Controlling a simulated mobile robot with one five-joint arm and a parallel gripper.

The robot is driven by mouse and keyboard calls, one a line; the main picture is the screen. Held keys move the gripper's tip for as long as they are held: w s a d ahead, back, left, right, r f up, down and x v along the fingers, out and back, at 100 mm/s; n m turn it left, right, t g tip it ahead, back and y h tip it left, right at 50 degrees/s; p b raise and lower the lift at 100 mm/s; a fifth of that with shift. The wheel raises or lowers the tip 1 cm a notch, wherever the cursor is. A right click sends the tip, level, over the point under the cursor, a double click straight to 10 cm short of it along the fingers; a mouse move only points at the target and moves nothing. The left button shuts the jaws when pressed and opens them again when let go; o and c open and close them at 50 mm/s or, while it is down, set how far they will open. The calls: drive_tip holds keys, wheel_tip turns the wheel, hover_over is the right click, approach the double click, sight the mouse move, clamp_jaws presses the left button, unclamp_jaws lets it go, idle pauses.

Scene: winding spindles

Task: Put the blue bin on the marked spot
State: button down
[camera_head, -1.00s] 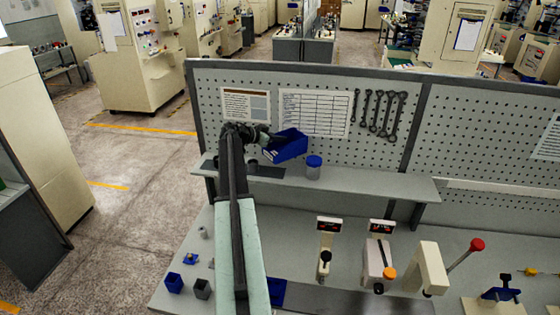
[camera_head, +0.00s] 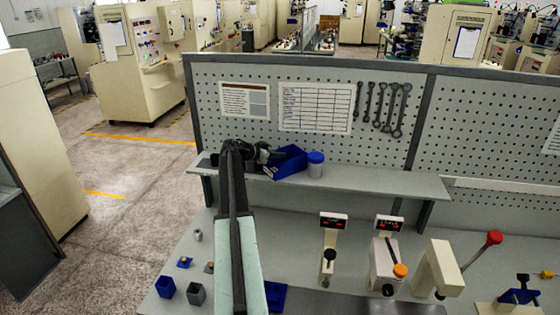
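The blue bin (camera_head: 290,163) is at the back shelf, tilted, just left of a blue-lidded jar (camera_head: 315,165). My gripper (camera_head: 267,155) is at the bin's left side and appears shut on its edge; the fingertips are small and partly hidden. The bin's lower edge is at or very close to the shelf surface; I cannot tell whether it touches. A dark patch on the shelf, perhaps the marked spot, is mostly hidden behind my arm and gripper.
The shelf (camera_head: 390,184) is clear to the right of the jar. A pegboard with wrenches (camera_head: 383,105) stands behind it. Below, the bench holds small blue and grey blocks (camera_head: 196,293), another blue item (camera_head: 275,296) beside my arm, and several gauges and lever presses (camera_head: 437,268).

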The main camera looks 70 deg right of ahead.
drive_tip(key=c, duration=2)
unclamp_jaws()
drive_tip(key=o, duration=0.4)
drive_tip(key=shift+c, duration=0.2)
drive_tip(key=shift+r, duration=0.2)
drive_tip(key=p+v, duration=0.4)
drive_tip(key=v, duration=0.8)
drive_tip(key=shift+p, duration=0.35)
